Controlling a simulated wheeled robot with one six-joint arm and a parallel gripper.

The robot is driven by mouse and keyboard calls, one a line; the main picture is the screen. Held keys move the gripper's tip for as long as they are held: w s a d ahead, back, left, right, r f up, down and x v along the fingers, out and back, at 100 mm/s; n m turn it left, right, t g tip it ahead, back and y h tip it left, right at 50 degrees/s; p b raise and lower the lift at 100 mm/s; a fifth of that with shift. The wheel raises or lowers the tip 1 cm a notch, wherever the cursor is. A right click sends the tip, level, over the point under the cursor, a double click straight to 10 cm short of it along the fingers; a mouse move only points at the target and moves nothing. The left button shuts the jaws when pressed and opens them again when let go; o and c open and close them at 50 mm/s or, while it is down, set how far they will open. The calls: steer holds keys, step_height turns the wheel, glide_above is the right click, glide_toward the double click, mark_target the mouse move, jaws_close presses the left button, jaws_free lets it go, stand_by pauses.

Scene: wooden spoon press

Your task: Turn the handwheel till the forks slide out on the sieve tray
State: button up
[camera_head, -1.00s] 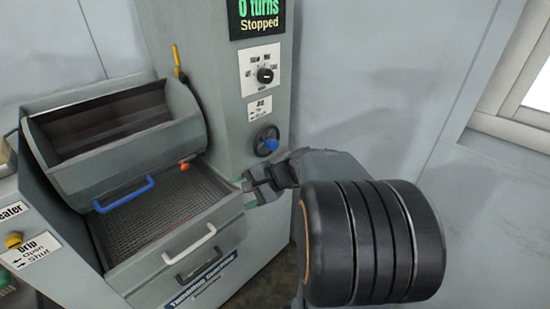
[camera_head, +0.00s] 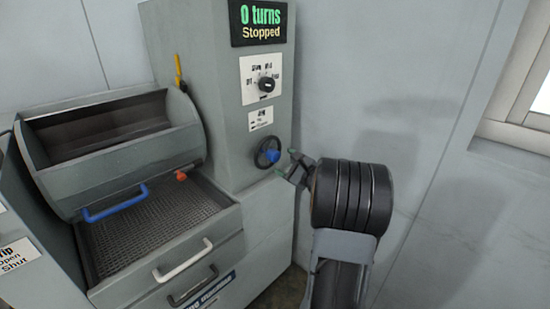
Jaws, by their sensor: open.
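The handwheel (camera_head: 267,152) is a small dark wheel with a blue knob (camera_head: 271,155), on the front of the grey column below a label. My gripper (camera_head: 286,166) is open just right of the handwheel, its fingers pointing left toward it. I cannot tell whether a finger touches the wheel. The sieve tray (camera_head: 150,228) is a dark mesh surface below the drum at left; no forks show on it. The display (camera_head: 262,22) reads "0 turns" and "Stopped".
The grey drum (camera_head: 115,165) with a blue handle (camera_head: 115,204) stands open above the tray. A selector dial (camera_head: 266,84) sits above the handwheel. A white drawer handle (camera_head: 183,261) juts out below the tray. The wall right of the column is clear.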

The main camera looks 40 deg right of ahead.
mark_target(277, 158)
steer(key=shift+w+a, duration=0.2)
steer(key=shift+w, duration=1.25)
steer(key=shift+w+a, duration=0.2)
steer(key=shift+w, duration=1.25)
steer(key=c, duration=0.9)
